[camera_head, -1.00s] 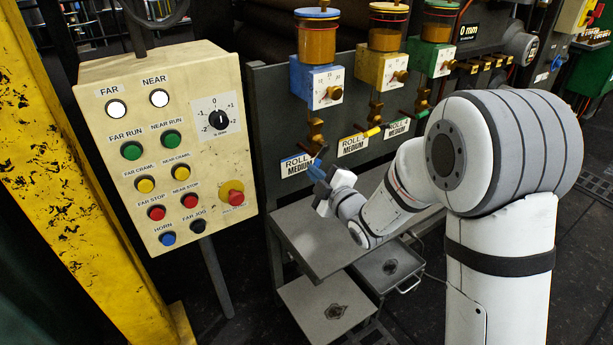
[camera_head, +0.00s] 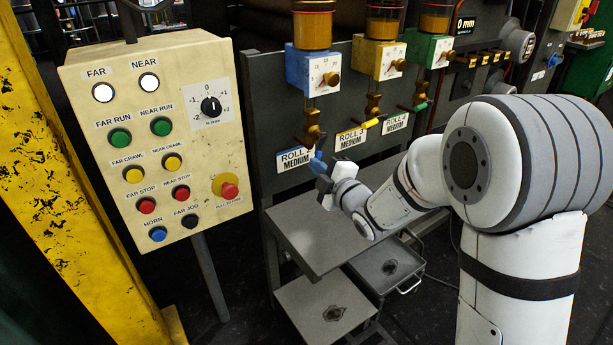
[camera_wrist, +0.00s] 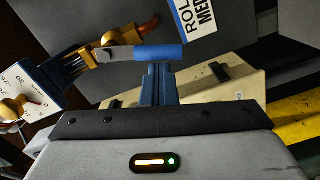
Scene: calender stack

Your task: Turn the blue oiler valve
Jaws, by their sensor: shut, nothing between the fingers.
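The blue oiler (camera_head: 312,70) hangs on the dark machine panel, with a brass valve (camera_head: 312,125) below it. The valve's lever has a blue handle (camera_wrist: 150,53), which lies nearly level across the upper middle of the wrist view. My gripper (camera_wrist: 158,70) is shut, with its blue fingers directly below the handle in that picture. The fingertips look very close to the handle; I cannot tell whether they touch. In the head view my gripper (camera_head: 320,166) is by the ROLL 2 MEDIUM label (camera_head: 294,158), and the handle is partly hidden there.
Yellow (camera_head: 378,60) and green (camera_head: 428,51) oilers with similar valves stand to the right. A cream control panel (camera_head: 130,225) with buttons is at the left, beside a yellow post (camera_head: 60,190). A grey shelf (camera_head: 310,245) lies below my gripper.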

